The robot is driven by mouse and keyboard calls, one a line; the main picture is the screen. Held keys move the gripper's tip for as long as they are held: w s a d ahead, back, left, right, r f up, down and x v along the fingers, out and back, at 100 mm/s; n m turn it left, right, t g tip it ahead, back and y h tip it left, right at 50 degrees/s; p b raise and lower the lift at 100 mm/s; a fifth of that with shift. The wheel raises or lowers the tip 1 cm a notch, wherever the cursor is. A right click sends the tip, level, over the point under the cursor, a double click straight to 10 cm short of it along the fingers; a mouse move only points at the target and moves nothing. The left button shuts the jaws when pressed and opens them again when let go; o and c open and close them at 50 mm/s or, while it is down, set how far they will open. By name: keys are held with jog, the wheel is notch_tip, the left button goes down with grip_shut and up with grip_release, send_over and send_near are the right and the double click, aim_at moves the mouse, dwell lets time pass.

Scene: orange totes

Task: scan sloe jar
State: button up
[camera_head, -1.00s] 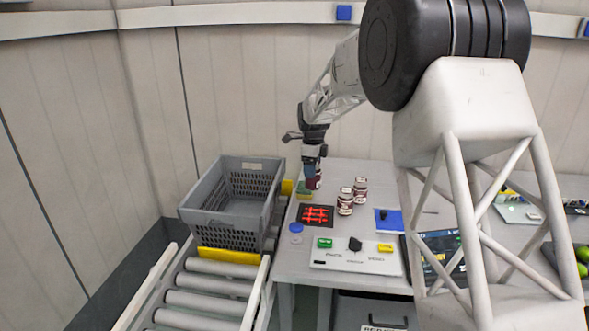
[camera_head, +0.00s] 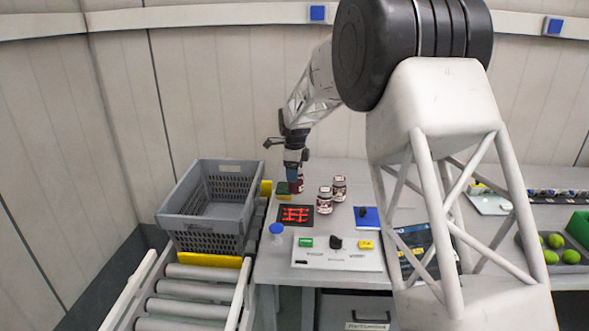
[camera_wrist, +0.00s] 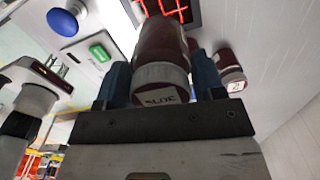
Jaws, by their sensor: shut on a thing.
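My gripper (camera_head: 293,176) is shut on a dark red jar (camera_head: 300,184) with a pale lid, just behind the scanner pad. In the wrist view the held jar (camera_wrist: 162,55) sits between the blue fingers, its lid towards the camera with a label that seems to read SLOE. The scanner (camera_head: 296,216) is a dark square with glowing red lines, flat on the table. Its red lines also show at the top of the wrist view (camera_wrist: 178,8). Whether the jar touches the table is hidden.
Two similar jars (camera_head: 325,201) (camera_head: 339,188) stand right of the scanner. A panel (camera_head: 337,260) with green and yellow buttons and a black knob lies in front, with a blue round button (camera_head: 276,230) to its left. A grey crate (camera_head: 176,222) stands on the roller conveyor at left.

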aim_at(295, 188)
jog(key=shift+f, duration=3.35)
jog(key=shift+r, duration=2.2)
